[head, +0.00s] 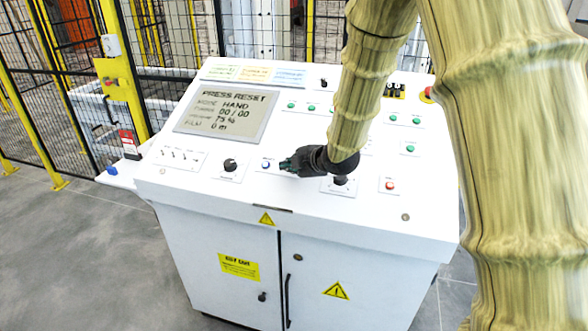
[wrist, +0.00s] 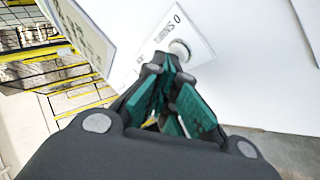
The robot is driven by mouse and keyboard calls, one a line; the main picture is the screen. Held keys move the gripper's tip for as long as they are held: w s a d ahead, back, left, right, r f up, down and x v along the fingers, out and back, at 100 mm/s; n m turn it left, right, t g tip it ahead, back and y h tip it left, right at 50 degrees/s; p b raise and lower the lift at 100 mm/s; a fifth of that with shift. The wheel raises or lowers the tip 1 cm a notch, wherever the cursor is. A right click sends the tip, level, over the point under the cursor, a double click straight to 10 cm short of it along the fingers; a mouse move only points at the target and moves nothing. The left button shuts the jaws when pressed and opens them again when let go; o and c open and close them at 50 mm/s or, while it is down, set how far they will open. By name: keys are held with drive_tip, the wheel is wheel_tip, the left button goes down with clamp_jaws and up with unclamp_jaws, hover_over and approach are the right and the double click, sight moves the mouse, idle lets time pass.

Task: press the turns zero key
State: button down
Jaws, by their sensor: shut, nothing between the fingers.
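The turns zero key is a pale round button (wrist: 180,50) on a white label plate in the wrist view, with lettering that seems to read TURNS 0. My gripper (head: 288,164) is shut and empty, low over the sloping panel, just right of a blue button (head: 265,164). Its green fingertips (wrist: 172,68) show in the wrist view just below the pale button. I cannot tell whether they touch it. The panel screen (head: 226,112) reads PRESS RESET, MODE HAND and 00 / 00.
The white console (head: 215,215) carries a black knob (head: 230,164), small switches (head: 178,154), green buttons (head: 410,149) and a red button (head: 389,185). An emergency stop (head: 428,94) is at its upper right. A yellow-framed mesh fence (head: 122,75) stands behind, at left.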

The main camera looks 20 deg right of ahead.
drive_tip(key=shift+s+a+r, duration=0.15)
drive_tip(key=shift+s+r, duration=0.05)
drive_tip(key=shift+r, duration=0.3)
drive_tip(key=r+p, duration=0.1)
drive_tip(key=s+r+p, duration=0.1)
drive_tip(key=r, duration=0.1)
drive_tip(key=a+r+p, duration=0.1)
drive_tip(key=shift+s+a+r, duration=0.1)
drive_tip(key=shift+s+r, duration=0.2)
drive_tip(key=shift+s, duration=0.05)
idle(0.8)
